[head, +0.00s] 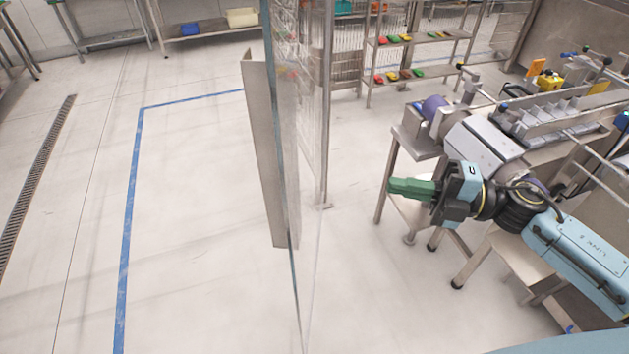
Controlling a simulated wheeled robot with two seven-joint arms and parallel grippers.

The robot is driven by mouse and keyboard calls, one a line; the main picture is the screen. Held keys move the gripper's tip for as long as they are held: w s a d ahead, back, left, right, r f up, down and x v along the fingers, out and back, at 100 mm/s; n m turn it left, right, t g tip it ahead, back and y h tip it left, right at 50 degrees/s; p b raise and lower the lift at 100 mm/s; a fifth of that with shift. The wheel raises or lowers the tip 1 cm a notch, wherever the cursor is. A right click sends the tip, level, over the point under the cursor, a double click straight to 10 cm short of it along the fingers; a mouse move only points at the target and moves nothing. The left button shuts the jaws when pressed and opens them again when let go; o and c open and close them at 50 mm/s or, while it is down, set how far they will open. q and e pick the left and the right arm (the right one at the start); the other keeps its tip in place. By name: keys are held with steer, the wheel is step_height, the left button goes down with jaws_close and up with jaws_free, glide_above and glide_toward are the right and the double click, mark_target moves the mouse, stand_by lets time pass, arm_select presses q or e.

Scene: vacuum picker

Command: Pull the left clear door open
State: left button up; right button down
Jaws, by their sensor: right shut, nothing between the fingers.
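A clear door panel (308,235) stands in the middle of the head view, seen almost edge-on, running from the top edge to the bottom edge. A tall metal strip (264,150) stands along its left side and looks like a handle or frame part; I cannot tell which. My right gripper (391,187) has green fingers that are shut and empty. It points left, to the right of the clear panel and apart from it. My left gripper is out of view.
A metal machine on legs (482,143) stands at the right, behind my right arm. A metal post (326,110) rises beside the panel. Shelves with coloured items (412,72) stand at the back. The floor (195,220) left of the panel is clear, with a blue line (130,220).

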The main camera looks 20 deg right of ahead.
steer(key=s+a+r+n+g, duration=0.2)
steer(key=p, duration=0.3)
glide_toward(295, 182)
steer(key=shift+y, duration=0.3)
steer(key=x, duration=0.5)
steer(key=shift+a+r, duration=0.1)
steer(key=shift+a, duration=0.2)
steer(key=shift+w+a, duration=0.3)
steer(key=shift+a, duration=0.25)
steer(key=shift+p, duration=0.3)
